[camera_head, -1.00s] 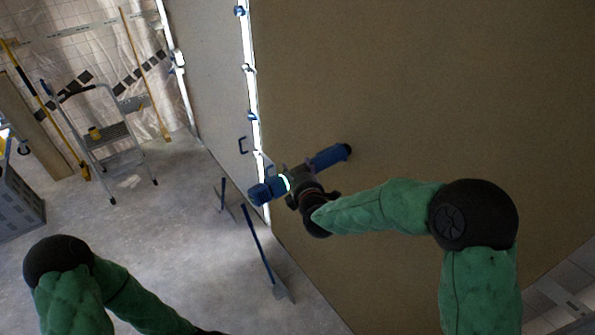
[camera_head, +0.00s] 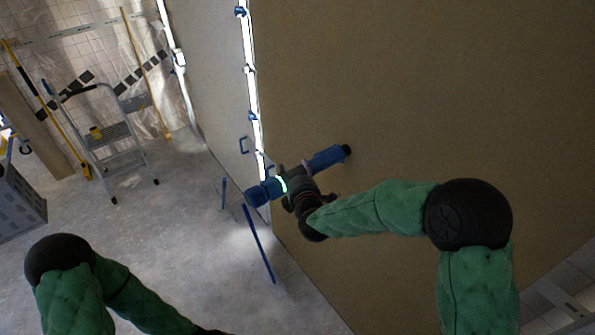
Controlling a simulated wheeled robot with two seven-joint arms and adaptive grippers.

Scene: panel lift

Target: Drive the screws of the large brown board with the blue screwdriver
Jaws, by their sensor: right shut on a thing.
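The large brown board (camera_head: 430,90) stands upright and fills the right of the head view. A bright strip with several blue fittings runs along its left edge. My right gripper (camera_head: 293,185) is shut on the blue screwdriver (camera_head: 328,157), close to the board's left edge. The tool's thick blue end (camera_head: 262,192) points left, and its dark-tipped end points right. I cannot tell whether the tool touches a screw. My left arm shows at the lower left, but its gripper is out of view.
A stepladder (camera_head: 110,140) stands at the back left, near yellow poles. A grey crate (camera_head: 18,205) is at the left edge. A blue bar (camera_head: 258,243) rises from the floor beside the board's lower corner. The grey floor between is mostly clear.

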